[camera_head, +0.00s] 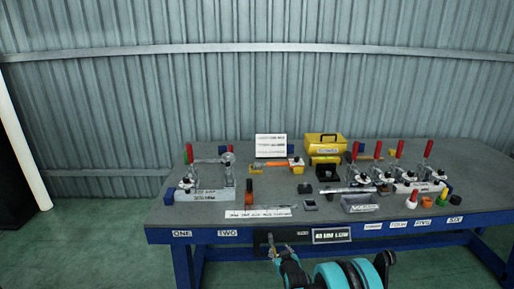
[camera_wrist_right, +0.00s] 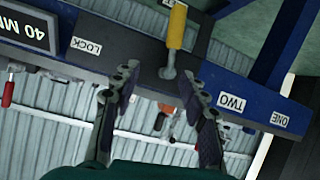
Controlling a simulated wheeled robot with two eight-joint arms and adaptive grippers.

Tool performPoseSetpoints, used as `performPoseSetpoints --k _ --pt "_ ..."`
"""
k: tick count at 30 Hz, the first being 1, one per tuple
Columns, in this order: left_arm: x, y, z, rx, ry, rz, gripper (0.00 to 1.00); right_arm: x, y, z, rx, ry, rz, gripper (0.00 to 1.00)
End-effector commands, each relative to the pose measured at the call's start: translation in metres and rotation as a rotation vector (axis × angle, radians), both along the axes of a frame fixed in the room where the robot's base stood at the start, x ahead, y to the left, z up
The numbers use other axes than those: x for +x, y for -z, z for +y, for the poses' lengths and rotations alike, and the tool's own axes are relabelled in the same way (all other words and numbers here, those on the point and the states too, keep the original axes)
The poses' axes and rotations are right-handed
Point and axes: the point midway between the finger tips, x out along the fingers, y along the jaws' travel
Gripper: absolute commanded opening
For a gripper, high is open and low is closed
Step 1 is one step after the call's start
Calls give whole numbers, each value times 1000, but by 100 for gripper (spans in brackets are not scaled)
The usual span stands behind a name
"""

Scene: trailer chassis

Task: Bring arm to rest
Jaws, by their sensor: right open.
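My right gripper (camera_head: 281,252) is at the front edge of the workbench in the head view, with my teal and black arm reaching up from the bottom. In the right wrist view its two dark fingers (camera_wrist_right: 162,80) are spread apart with nothing between them. A yellow-handled lever (camera_wrist_right: 176,28) on a dark plate (camera_wrist_right: 130,42) marked LOCK shows just beyond the fingertips, and it appears apart from them. My left gripper is in neither view.
The blue workbench (camera_head: 185,217) holds red-handled clamps (camera_head: 395,160), a yellow box (camera_head: 325,145), a white sign (camera_head: 271,146) and a grey block (camera_head: 212,195). A corrugated wall (camera_head: 200,100) stands behind. The green floor (camera_head: 90,240) left of the bench is clear.

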Motion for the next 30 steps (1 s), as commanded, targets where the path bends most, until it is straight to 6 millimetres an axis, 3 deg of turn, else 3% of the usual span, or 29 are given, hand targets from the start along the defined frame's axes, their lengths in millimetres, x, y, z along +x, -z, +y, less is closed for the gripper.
performPoseSetpoints --k 1,6,11,15,22,30 --pt "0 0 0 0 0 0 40 -9 -24 -5 3 9 21 44" --pt "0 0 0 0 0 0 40 -46 -85 -21 16 38 95 44" --pt "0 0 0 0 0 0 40 -96 -132 -35 28 64 164 44" --pt "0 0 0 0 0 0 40 -148 -162 -47 39 90 224 44" --pt "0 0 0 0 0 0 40 -245 -187 -63 57 134 322 44" --pt "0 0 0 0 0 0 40 -352 -180 -75 77 183 428 44"
